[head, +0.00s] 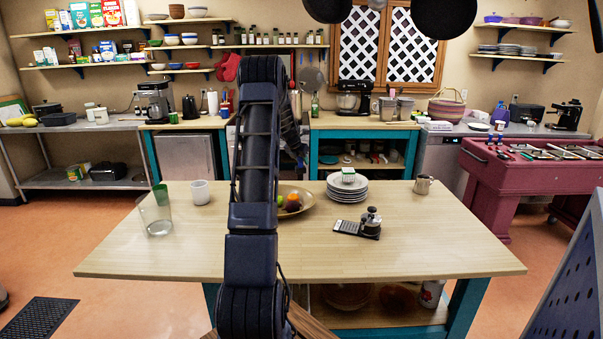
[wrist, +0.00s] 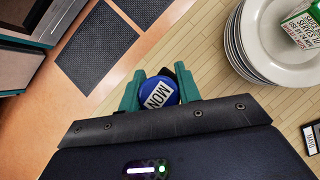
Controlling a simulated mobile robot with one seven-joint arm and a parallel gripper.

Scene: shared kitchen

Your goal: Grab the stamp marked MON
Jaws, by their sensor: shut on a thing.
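The stamp marked MON (wrist: 158,94) has a round blue top with a white label reading MON. It sits between the green fingers of my gripper (wrist: 160,84) in the wrist view, and the gripper is shut on it. The lower part of the stamp is hidden. In the head view my arm covers the gripper and the stamp, so neither can be made out there.
A plate stack (head: 347,188) with a small green-and-white box (head: 348,175) on it stands on the wooden table (head: 440,245). A dark-and-silver object (head: 370,222) sits nearby. A bowl with fruit (head: 311,197), a white cup (head: 200,192) and a clear glass (head: 156,215) stand further left.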

